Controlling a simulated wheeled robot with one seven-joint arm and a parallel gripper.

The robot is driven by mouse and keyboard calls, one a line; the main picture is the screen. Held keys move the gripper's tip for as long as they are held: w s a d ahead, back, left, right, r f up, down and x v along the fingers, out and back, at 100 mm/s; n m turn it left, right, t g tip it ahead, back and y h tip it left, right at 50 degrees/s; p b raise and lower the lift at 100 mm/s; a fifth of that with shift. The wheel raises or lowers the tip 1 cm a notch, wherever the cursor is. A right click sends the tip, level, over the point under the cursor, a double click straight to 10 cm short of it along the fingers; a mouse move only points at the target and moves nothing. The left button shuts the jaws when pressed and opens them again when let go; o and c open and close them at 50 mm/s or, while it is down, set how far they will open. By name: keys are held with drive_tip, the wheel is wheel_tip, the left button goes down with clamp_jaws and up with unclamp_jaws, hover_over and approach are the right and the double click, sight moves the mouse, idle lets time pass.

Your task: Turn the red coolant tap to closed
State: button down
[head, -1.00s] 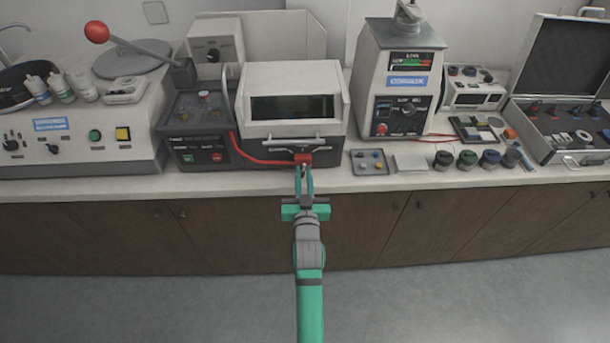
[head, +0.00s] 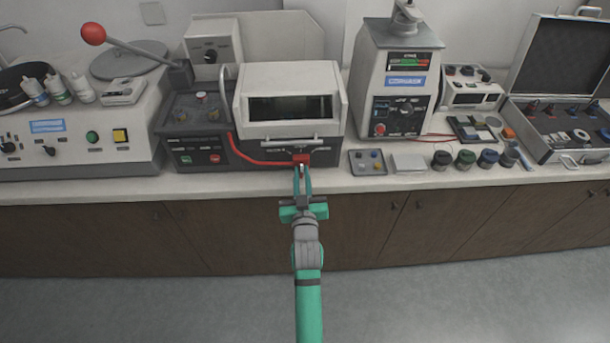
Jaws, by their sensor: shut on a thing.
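The red coolant tap (head: 301,158) is at the lower right front of the cut-off machine (head: 250,150), at the end of a red hose (head: 262,161). My gripper (head: 301,170) reaches up to it from the front, with its teal fingers close together at the tap. The gripper is shut on the tap. The fingertips partly cover it, and the tap's exact angle is too small to tell.
A small tray with knobs (head: 368,161) and a pale block (head: 408,163) lie just right of the tap. The mounting press (head: 398,85) stands behind them. Several dark jars (head: 465,159) line the counter further right. The floor in front of the cabinets is clear.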

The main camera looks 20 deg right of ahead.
drive_tip(key=shift+s, duration=0.15)
idle(0.4)
drive_tip(key=c, duration=1.7)
unclamp_jaws()
drive_tip(key=shift+c, duration=0.2)
drive_tip(key=shift+s+a, duration=0.15)
drive_tip(key=shift+s, duration=0.25)
drive_tip(key=v, duration=0.9)
drive_tip(key=shift+s, duration=0.45)
drive_tip(key=shift+r, duration=0.1)
